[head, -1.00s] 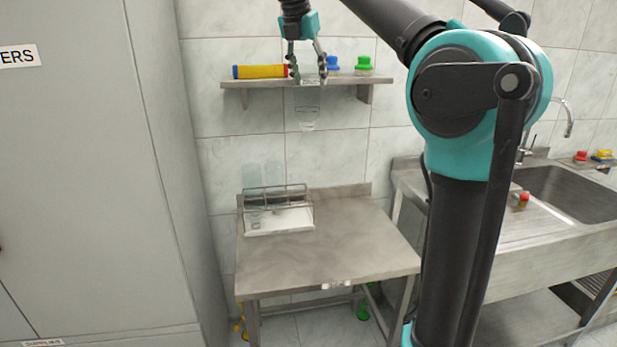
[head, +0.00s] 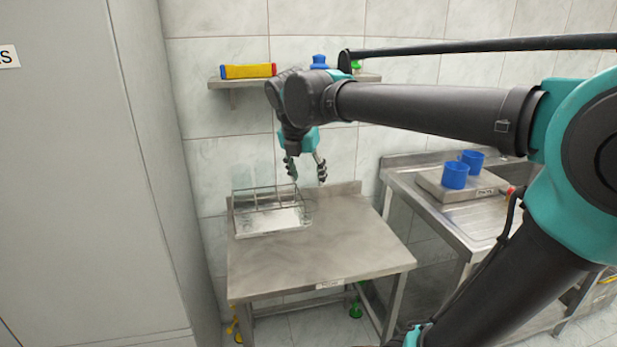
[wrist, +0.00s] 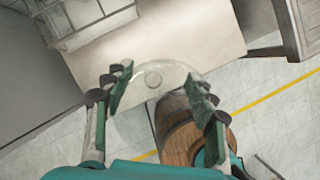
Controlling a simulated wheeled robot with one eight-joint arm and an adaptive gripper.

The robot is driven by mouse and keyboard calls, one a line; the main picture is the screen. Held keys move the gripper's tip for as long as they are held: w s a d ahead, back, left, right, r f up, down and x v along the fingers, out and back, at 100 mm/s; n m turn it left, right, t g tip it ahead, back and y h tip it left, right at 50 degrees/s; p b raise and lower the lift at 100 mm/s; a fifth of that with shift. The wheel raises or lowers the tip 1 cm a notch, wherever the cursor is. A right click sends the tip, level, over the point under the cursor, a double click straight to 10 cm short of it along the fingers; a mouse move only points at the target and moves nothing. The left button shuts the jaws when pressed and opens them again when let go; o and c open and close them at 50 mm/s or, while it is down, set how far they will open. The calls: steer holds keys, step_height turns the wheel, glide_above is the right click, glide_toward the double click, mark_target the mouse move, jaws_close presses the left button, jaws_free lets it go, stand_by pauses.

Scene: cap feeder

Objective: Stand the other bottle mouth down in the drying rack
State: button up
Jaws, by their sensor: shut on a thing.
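The drying rack (head: 266,230), a wire frame over a white tray, stands at the back left of the steel table; it also shows at the top left of the wrist view (wrist: 92,33). Faint clear bottle shapes (head: 252,178) show at its left part. My gripper (head: 306,170) is just right of the rack's back right end, above the table. In the wrist view its fingers (wrist: 162,92) are shut around a clear round bottle (wrist: 153,80). In the head view the held bottle is too transparent to make out, so its mouth direction cannot be told.
The table (head: 320,255) is bare in front and right of the rack. Blue cups (head: 455,175) stand by the sink. A tall grey cabinet (head: 80,180) is at left. A wooden barrel (wrist: 180,135) shows in the wrist view.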

steer(key=w+a, duration=0.2)
steer(key=w, duration=0.9)
steer(key=w+a, duration=0.2)
steer(key=w, duration=0.8)
step_height(320, 180, down, 14)
steer(key=shift+w+a+r, duration=0.15)
steer(key=shift+w+a, duration=0.05)
steer(key=shift+w, duration=0.1)
steer(key=shift+f, duration=0.3)
steer(key=shift+f, duration=0.2)
steer(key=o, duration=1)
